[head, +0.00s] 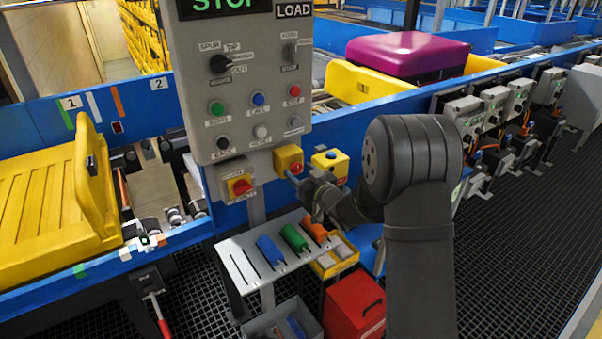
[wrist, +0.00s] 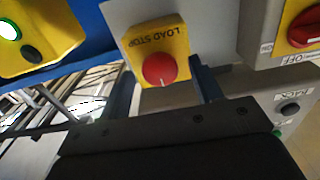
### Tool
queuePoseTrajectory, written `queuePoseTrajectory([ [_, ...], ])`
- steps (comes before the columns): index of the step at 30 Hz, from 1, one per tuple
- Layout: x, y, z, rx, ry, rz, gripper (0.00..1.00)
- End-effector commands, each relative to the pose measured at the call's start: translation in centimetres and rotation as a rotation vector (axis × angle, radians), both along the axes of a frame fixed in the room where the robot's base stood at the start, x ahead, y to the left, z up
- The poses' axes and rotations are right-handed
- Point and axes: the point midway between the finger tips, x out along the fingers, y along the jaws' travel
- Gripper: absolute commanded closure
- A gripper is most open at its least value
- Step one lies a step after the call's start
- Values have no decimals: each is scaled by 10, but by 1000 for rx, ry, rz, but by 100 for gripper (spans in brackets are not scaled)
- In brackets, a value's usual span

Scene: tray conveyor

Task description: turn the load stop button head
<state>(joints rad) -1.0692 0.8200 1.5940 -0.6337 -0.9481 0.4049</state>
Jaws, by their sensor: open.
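The load stop button is a red round head (wrist: 159,69) on a yellow box (wrist: 138,45) labelled LOAD STOP, on a pale plate. In the head view the red head (head: 296,167) shows on its yellow box (head: 284,158) below the grey panel. My gripper (head: 303,177) is close in front of it, partly hidden by my own wrist. In the wrist view my gripper (wrist: 164,84) is open, with one dark finger on each side of the red head. The fingers look apart from the head; the exact depth is hard to tell.
A red rotary switch on yellow (head: 240,186) sits left of the button. The grey control panel (head: 208,90) is above. A tool shelf (head: 235,262) with coloured handles lies below.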

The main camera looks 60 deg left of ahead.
Motion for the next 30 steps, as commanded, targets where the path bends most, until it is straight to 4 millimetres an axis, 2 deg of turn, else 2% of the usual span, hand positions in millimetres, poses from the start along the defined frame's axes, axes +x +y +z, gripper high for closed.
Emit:
queuePoseTrajectory([
  [7,0,1,0,0,0,0,41],
  [8,0,1,0,0,0,0,45],
  [14,0,1,0,0,0,0,84],
  [23,0,1,0,0,30,0,86],
  [30,0,1,0,0,159,0,86],
])
